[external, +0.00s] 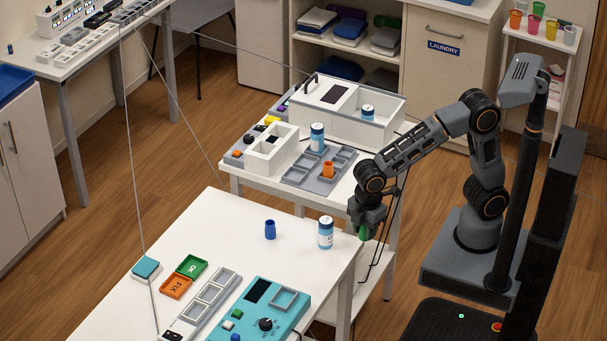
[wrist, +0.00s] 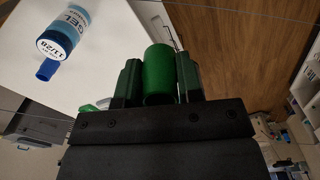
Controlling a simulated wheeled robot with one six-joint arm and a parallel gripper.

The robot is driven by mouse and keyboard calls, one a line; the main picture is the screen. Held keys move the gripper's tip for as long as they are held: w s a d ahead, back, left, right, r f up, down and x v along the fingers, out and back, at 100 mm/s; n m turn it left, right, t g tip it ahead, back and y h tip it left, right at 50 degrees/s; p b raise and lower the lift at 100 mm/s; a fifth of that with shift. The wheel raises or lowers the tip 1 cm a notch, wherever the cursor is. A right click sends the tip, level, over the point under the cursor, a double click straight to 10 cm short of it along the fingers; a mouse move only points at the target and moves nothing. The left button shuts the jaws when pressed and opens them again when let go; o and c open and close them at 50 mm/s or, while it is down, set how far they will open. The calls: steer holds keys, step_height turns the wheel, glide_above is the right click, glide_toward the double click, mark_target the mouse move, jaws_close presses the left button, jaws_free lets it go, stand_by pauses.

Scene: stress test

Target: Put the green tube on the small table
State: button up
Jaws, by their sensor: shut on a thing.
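My gripper (external: 364,222) is shut on the green tube (external: 364,234), near the right corner of the front white table. In the wrist view the green tube (wrist: 158,75) sits between the two dark fingers, at the border between white tabletop and wood floor. I cannot tell for certain which one is the small table.
A gel bottle (external: 325,233) and a blue tube (external: 270,230) stand on the front table left of my gripper. Trays and a teal device (external: 262,310) fill its near part. The rear table holds a tray with an orange tube (external: 328,169), a bottle (external: 317,137) and white boxes.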

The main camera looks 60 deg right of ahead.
steer(key=shift+w+r+m, duration=0.15)
steer(key=shift+w+m, duration=0.3)
steer(key=shift+m, duration=0.45)
steer(key=w+d+m, duration=0.4)
steer(key=w+d, duration=0.1)
steer(key=d, duration=0.1)
steer(key=w+d+m+p, duration=0.1)
steer(key=w+d+m, duration=0.8)
steer(key=w+d, duration=0.1)
steer(key=d, duration=0.1)
steer(key=shift+w+d+f+m, duration=0.2)
steer(key=shift+d+m, duration=0.1)
steer(key=shift+m, duration=0.1)
steer(key=d, duration=0.3)
steer(key=w+d+m, duration=0.1)
steer(key=d, duration=0.2)
steer(key=d+f+m, duration=0.1)
steer(key=d, duration=0.2)
steer(key=shift+w+d+f+p, duration=0.1)
steer(key=shift+w+d+p, duration=0.15)
steer(key=shift+d+p, duration=0.1)
steer(key=shift+d+m, duration=0.3)
steer(key=shift+d, duration=0.05)
